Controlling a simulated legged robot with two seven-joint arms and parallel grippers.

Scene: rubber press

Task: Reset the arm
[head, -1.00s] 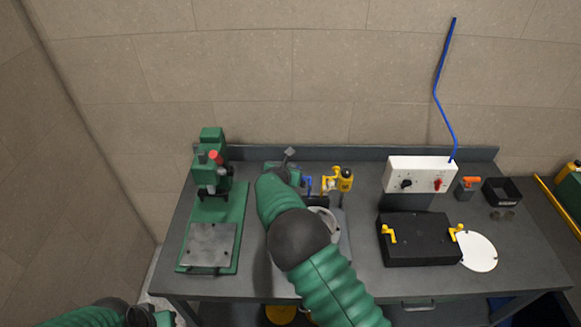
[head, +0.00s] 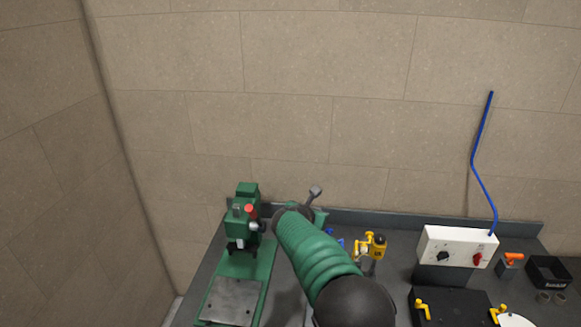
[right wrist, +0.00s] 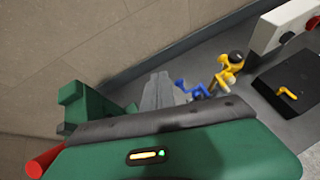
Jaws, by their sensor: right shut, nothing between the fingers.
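My right arm (head: 318,255) reaches in from the lower right over the workbench in the head view. In the right wrist view the grey fingers of my right gripper (right wrist: 158,88) show beyond my green wrist, shut and empty. The green press (head: 245,220) with a red knob stands left of the arm; it also shows in the right wrist view (right wrist: 82,108). My left gripper is not in view.
A yellow clamp (head: 370,246) stands right of my arm. A white control box (head: 458,246) with a blue tube stands further right. A black block (head: 455,308) with yellow handles lies in front of it. A black bin (head: 548,270) is at the right edge.

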